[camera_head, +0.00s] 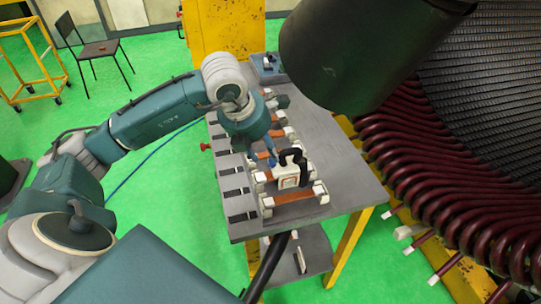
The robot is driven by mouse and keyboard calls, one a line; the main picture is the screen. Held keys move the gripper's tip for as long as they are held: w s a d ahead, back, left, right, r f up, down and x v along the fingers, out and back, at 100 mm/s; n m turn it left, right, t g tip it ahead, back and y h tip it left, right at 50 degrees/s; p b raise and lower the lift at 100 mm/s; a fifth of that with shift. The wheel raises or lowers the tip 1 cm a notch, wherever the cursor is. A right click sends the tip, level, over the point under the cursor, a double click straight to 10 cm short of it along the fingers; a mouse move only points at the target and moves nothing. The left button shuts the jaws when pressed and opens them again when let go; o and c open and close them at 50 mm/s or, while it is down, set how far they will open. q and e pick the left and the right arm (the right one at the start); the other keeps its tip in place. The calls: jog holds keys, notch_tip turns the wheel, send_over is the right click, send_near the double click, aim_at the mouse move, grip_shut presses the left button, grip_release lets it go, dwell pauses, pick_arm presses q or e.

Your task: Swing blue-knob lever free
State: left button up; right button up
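A cream clamp block (289,181) with a black arched lever (293,155) stands near the front end of the grey table. A small blue part (272,160) shows just left of the black lever; it looks like the blue knob, but it is too small to be sure. My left gripper (268,151) points down from its teal wrist, right by this blue part. Its fingers are tiny and partly hidden by the wrist, so I cannot tell whether they are open, shut or touching the knob. My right gripper is not in view.
The grey table (345,180) carries a row of copper-coloured bars in white holders (267,205). A grey bin (265,72) sits at its far end. The large stator with dark red coils (440,200) stands close on the right. Bare tabletop lies between bars and stator.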

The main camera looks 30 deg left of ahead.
aim_at(271, 161)
pick_arm(q)
jog(key=p+x, duration=0.1)
jog(key=x, duration=0.3)
jog(key=shift+w+d+f, duration=0.1)
jog(key=shift+w+f, duration=0.3)
jog(key=shift+f, duration=0.2)
jog(key=shift+w+f, duration=0.1)
jog(key=shift+f, duration=0.2)
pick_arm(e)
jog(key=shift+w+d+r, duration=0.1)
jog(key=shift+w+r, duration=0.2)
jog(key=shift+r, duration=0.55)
pick_arm(q)
grip_shut()
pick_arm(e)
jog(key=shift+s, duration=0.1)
